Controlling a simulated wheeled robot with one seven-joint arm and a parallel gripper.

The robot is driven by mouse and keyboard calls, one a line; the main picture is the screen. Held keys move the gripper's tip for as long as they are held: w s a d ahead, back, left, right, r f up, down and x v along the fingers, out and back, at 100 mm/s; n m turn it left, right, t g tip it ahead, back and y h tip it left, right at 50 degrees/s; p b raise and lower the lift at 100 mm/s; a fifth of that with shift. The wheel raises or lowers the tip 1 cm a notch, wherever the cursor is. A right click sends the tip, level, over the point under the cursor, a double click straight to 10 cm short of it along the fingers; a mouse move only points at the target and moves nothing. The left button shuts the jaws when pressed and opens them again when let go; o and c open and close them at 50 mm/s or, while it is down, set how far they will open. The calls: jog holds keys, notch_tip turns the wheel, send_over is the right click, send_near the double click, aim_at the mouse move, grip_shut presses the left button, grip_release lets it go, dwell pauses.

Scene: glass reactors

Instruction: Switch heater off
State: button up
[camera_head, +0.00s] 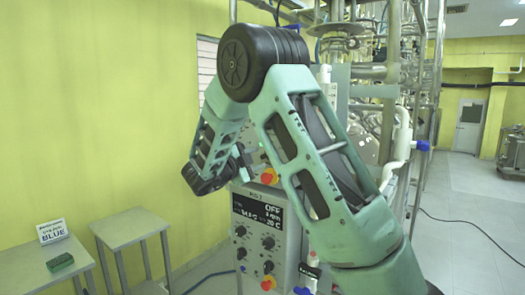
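A grey control box (286,240) stands in the middle of the head view, with a dark display (258,212) reading OFF and smaller figures, some unclear. Below the display are several black knobs (268,242) and a red knob on yellow (268,283). Another panel above it shows a red knob on yellow (268,176) and is partly hidden by my arm. Which part is the heater switch I cannot tell. My gripper (243,158) appears small and dark at the end of my bent arm, in front of the upper panel. Its fingers are too unclear to read.
Two grey tables stand at left: one (22,278) bears a green block (60,262) and a sign (53,232) ending in BLUE; the other (130,228) is bare. Pipes and glassware (345,40) rise behind my arm. A cable (470,228) lies on the open floor at right.

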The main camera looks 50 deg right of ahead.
aim_at(265, 156)
jog(key=shift+w+d+p, duration=0.15)
jog(key=shift+d+p, duration=0.4)
jog(key=shift+d, duration=1.45)
grip_shut()
jog(key=shift+n, duration=0.3)
jog(key=n+p, duration=0.2)
jog(key=n, duration=0.3)
jog(key=n+p, duration=0.2)
jog(key=n, duration=0.2)
jog(key=shift+f+n+p, duration=0.1)
jog(key=shift+n+p, duration=0.7)
jog(key=shift+n, duration=0.4)
